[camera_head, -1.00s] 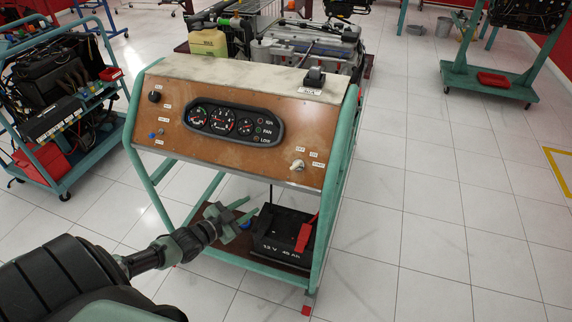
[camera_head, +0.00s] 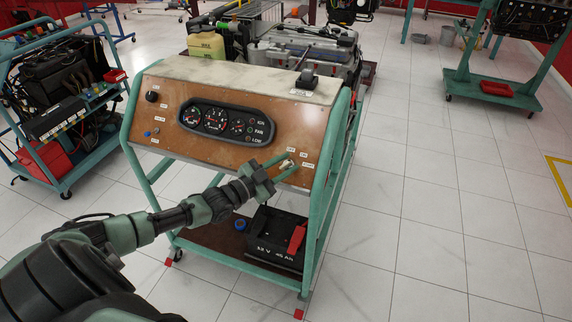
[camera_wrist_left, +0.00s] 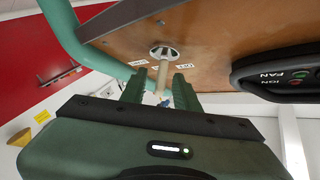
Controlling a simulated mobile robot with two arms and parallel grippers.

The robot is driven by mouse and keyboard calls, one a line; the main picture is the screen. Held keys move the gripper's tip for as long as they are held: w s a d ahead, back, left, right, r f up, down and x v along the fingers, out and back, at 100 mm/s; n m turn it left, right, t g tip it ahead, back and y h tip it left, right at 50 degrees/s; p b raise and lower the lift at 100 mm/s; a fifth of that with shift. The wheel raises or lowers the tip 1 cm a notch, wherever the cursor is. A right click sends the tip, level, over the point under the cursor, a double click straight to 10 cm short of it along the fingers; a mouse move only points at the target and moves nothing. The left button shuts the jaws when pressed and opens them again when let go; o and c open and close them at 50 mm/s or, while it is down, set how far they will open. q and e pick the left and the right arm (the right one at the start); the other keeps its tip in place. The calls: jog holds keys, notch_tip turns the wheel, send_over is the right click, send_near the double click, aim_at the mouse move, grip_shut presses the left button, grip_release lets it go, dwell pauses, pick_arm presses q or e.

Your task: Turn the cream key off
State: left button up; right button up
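The cream key (camera_head: 287,164) sits on the lower right of the brown panel (camera_head: 225,148), beside small white labels. In the left wrist view, the key (camera_wrist_left: 162,76) sticks out of a round silver mount (camera_wrist_left: 163,53). My left gripper (camera_head: 283,166) is at the panel with its two green fingers open, one on each side of the key. The left wrist view shows the fingers (camera_wrist_left: 159,87) with the key's shaft between them and gaps on both sides. The key's outer end is partly hidden by the gripper body. My right gripper is not in view.
A gauge cluster (camera_head: 226,122) is left of the key on the panel. A black switch (camera_head: 307,80) stands on the top ledge. The green frame (camera_head: 325,190) runs close to the key's right. A black battery (camera_head: 275,240) sits on the shelf below.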

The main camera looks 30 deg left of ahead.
pick_arm(q)
jog(key=shift+w, duration=0.1)
grip_shut()
jog(key=n+t+y+p, duration=0.1)
jog(key=n+y+p, duration=0.2)
jog(key=n, duration=0.1)
jog(key=shift+r, duration=0.1)
jog(key=n+y+p, duration=0.2)
jog(key=n+y, duration=0.2)
jog(key=shift+t, duration=0.4)
jog(key=shift+n+y+p, duration=0.55)
jog(key=shift+n+y, duration=0.65)
jog(key=shift+n, duration=0.5)
jog(key=shift+a, duration=0.1)
